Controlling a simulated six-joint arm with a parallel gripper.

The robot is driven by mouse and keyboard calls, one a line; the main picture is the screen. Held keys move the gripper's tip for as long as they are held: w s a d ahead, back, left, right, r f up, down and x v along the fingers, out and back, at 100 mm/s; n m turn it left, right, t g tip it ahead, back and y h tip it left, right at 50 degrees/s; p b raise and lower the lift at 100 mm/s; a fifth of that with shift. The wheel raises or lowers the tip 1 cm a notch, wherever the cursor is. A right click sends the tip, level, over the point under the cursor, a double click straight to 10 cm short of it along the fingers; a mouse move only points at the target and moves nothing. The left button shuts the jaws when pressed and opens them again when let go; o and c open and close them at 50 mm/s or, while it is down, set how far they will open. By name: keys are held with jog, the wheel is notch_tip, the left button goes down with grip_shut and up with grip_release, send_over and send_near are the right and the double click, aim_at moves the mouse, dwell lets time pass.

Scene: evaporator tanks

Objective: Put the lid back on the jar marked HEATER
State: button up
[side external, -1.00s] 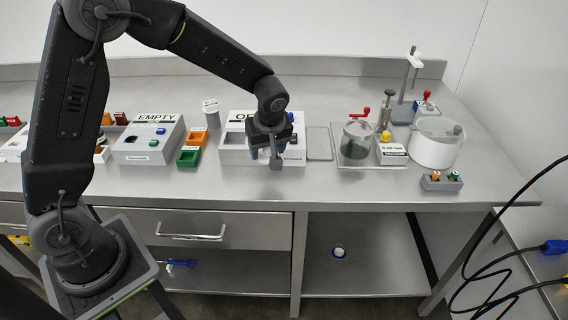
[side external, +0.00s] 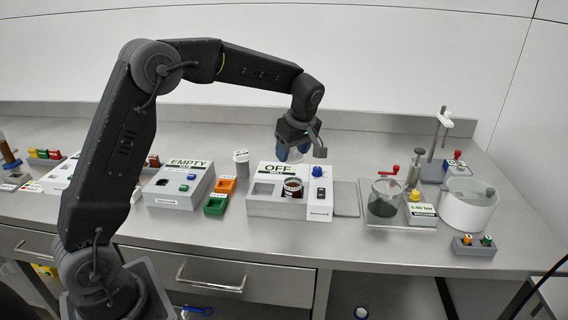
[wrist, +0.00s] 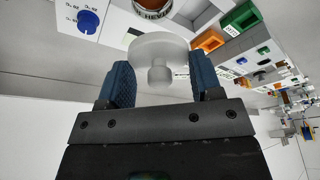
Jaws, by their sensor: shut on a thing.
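The jar marked HEATER (side external: 293,187), dark inside with a white label, stands without a lid in the well of the box marked OFF (side external: 262,201). Its label also shows at the top of the wrist view (wrist: 152,10). My gripper (side external: 293,152) is raised above and behind the jar, apart from it. In the wrist view, my gripper (wrist: 160,68) is shut on the lid (wrist: 158,45), a pale round disc with a knob, held between the blue fingers.
A blue knob (side external: 318,171) stands up on the box's right part. Left are orange (side external: 226,185) and green (side external: 215,205) bins, a grey-lidded container (side external: 241,163) and the EMPTY box (side external: 178,187). Right are a flat grey plate (side external: 345,199) and a glass tank (side external: 384,198).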

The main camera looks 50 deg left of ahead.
jog(key=shift+w, duration=0.2)
jog(key=shift+f, duration=3.05)
jog(key=shift+f, duration=0.15)
jog(key=o, duration=1.2)
jog(key=shift+r, duration=3.55)
jog(key=shift+c, duration=0.4)
